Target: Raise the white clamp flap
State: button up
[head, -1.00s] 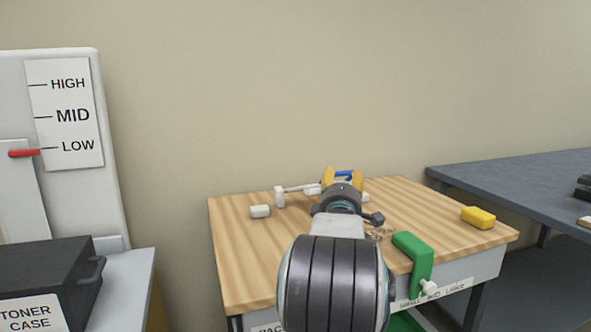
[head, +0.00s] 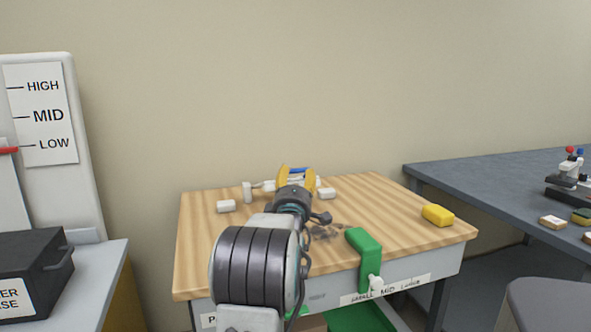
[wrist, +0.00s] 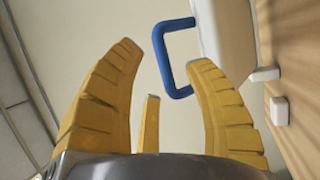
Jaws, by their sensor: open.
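The white clamp flap (wrist: 228,35) shows in the upper right of the wrist view, with a blue loop handle (wrist: 162,65) on its edge. In the head view the blue handle (head: 301,170) shows at the back of the wooden bench, and my arm hides most of the flap. My gripper (head: 297,179) is open, its yellow fingers at the handle. In the wrist view the handle shows in the gap between the fingertips (wrist: 165,55). I cannot tell whether the fingers touch it.
A green clamp (head: 364,247) sits on the wooden bench's (head: 215,254) front edge. A black case (head: 30,270) stands at left. A grey table (head: 470,176) is at right.

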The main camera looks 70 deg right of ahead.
aim_at(298, 170)
jog(key=shift+x, duration=2.05)
jog(key=shift+o, duration=0.2)
grip_shut()
